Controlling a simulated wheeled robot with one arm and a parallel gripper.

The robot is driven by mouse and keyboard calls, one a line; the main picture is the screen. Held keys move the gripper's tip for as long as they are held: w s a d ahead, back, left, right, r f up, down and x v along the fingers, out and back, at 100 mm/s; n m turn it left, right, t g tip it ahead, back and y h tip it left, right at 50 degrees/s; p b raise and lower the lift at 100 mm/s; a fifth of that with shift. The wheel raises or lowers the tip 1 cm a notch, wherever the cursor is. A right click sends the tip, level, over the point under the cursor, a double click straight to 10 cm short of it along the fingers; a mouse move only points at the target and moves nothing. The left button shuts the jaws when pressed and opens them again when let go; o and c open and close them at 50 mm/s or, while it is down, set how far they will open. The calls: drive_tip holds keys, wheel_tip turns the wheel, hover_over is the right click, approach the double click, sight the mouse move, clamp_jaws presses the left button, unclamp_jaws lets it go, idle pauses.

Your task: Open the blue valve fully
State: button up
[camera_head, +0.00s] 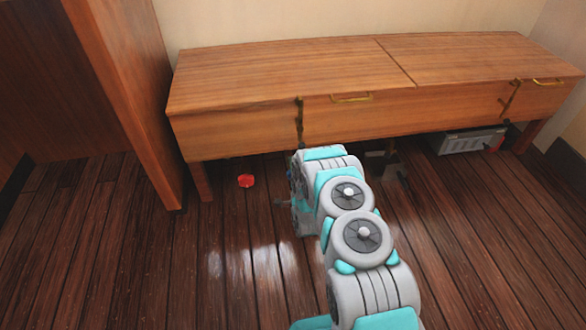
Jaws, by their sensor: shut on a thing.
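My arm reaches forward from the bottom right to the floor just in front of the wooden bench. My gripper (284,202) is at the far end of the arm, low near the floor, and only a small dark part of it shows to the left of the last arm link. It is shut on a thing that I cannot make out. I cannot pick out the blue valve; the arm may hide it. A small red part (246,181), perhaps a valve wheel, is low by the floor left of my gripper, apart from it.
The long wooden bench (280,75) overhangs the floor in front of me. A wooden panel (125,80) stands at its left. A grey box (468,140) and a dark metal stand (392,168) are under the bench. The plank floor (150,250) at the left is clear.

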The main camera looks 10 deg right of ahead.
drive_tip(key=n, duration=0.4)
drive_tip(key=shift+p, duration=0.4)
drive_tip(key=n, duration=0.9)
drive_tip(key=shift+n, duration=0.3)
drive_tip(key=n, duration=0.3)
drive_tip(key=shift+n, duration=0.3)
drive_tip(key=n+b, duration=0.1)
drive_tip(key=n, duration=0.3)
drive_tip(key=shift+f+b, duration=0.2)
drive_tip(key=shift+b, duration=0.15)
drive_tip(key=n+b, duration=0.2)
drive_tip(key=n, duration=0.3)
drive_tip(key=shift+b, duration=0.3)
drive_tip(key=n+b, duration=0.1)
drive_tip(key=n, duration=0.2)
drive_tip(key=shift+r+n, duration=0.1)
drive_tip(key=shift+n, duration=2.1)
